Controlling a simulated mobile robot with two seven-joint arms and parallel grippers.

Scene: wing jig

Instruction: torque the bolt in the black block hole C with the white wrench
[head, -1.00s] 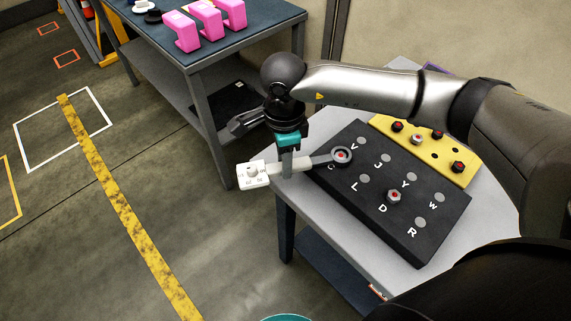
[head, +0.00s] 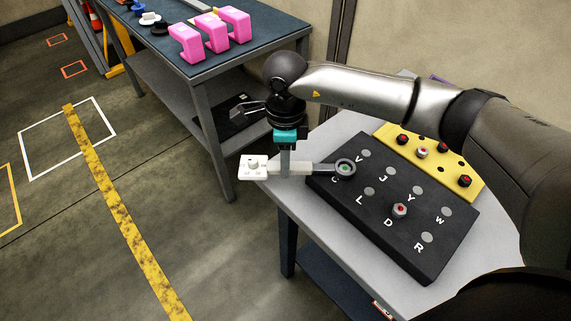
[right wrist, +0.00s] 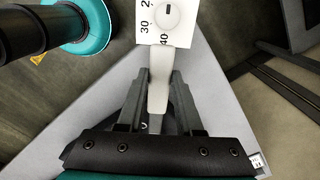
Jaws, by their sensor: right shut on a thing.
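The white wrench (head: 254,167) has a white dial box at its left end and a grey ring head (head: 344,160) at its right. My right gripper (head: 286,172) is shut on the wrench's shaft between them. In the right wrist view the wrench (right wrist: 174,60) runs between the fingers (right wrist: 160,98), with its numbered scale at the top. The ring sits around the bolt (head: 344,169) in hole C of the black block (head: 405,245). Green shows at the bolt's centre. The letter C is partly hidden by the wrench. My left gripper is not in view.
Another bolt with a red centre (head: 400,209) stands by the letter D. A yellow plate (head: 443,165) with several red-centred bolts lies behind the block on the grey table (head: 290,200). A blue-topped table (head: 255,45) with pink brackets (head: 187,43) stands at the back left.

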